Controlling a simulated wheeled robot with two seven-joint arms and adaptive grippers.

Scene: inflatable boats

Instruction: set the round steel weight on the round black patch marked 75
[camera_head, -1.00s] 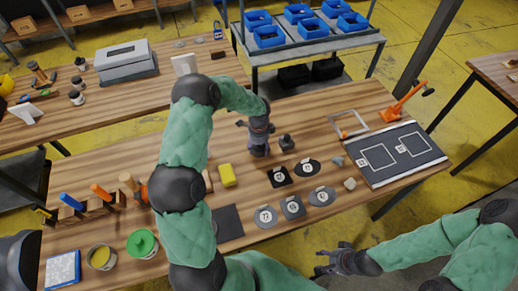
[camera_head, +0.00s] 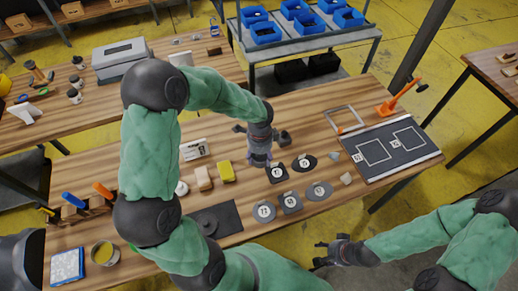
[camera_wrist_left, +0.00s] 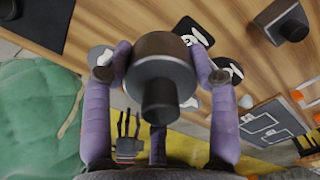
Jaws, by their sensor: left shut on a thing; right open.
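My left gripper (camera_head: 260,162) is shut on the round steel weight (camera_wrist_left: 163,70), a dark cylinder with a narrower knob. In the head view the weight is mostly hidden by the gripper, which hangs just behind the square black patch (camera_head: 278,174). A round black patch (camera_head: 313,161) lies to its right. Nearer the front edge lie a round grey patch (camera_head: 265,211), a square grey patch (camera_head: 291,203) and another round grey patch (camera_head: 319,190). Their numbers are too small to read surely. My right gripper (camera_head: 328,255) is open and empty beyond the table's front edge.
Another dark weight (camera_head: 284,138) with a knob stands behind the patches. A pale stone-like piece (camera_head: 346,179) and a black board with white squares (camera_head: 390,150) are to the right.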

